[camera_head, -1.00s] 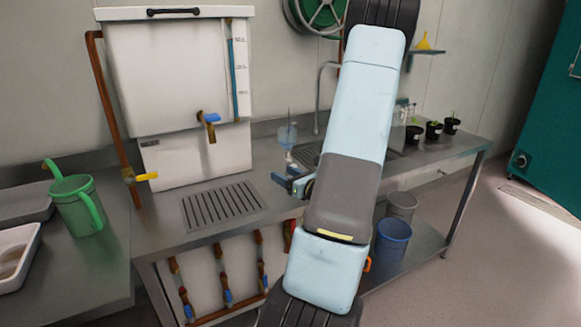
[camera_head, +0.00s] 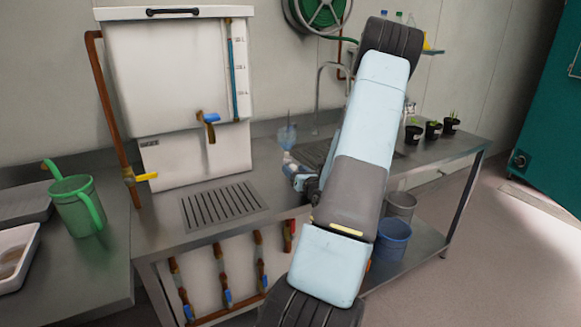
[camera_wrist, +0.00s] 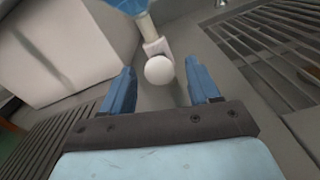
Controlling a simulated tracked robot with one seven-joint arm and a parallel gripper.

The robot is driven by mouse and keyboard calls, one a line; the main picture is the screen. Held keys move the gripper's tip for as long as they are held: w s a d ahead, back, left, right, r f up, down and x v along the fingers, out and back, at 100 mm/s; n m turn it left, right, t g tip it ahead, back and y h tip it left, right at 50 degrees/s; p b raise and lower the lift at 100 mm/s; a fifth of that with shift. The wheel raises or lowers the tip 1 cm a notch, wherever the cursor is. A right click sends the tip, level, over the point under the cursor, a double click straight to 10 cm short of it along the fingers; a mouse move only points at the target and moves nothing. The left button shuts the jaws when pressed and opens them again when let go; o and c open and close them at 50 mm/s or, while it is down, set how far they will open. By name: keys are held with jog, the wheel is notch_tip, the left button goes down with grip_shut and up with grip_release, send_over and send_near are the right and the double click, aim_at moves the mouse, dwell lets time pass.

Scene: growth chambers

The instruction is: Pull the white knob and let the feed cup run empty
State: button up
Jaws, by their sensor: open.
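The white knob (camera_wrist: 159,71) is a round ball on a pale stem below the feed cup. It lies in line with the gap between my fingertips in the wrist view, with space on both sides; its exact depth relative to the tips is hard to tell. The translucent blue feed cup (camera_head: 287,137) stands over the bench, left of my arm, and its lower edge shows at the top of the wrist view (camera_wrist: 130,5). Its contents cannot be made out. My gripper (camera_wrist: 160,82) is open and empty; in the head view (camera_head: 296,172) it is partly hidden by my arm.
A white tank (camera_head: 180,75) with a blue-handled tap (camera_head: 210,118) stands left of the cup, behind a drain grate (camera_head: 222,205). A green jug (camera_head: 78,205) is far left. Potted seedlings (camera_head: 433,131) stand right. Buckets (camera_head: 392,240) are on the lower shelf.

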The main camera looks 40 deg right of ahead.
aim_at(294, 169)
jog(key=shift+x, duration=2.15)
jog(key=shift+c, duration=0.4)
grip_shut()
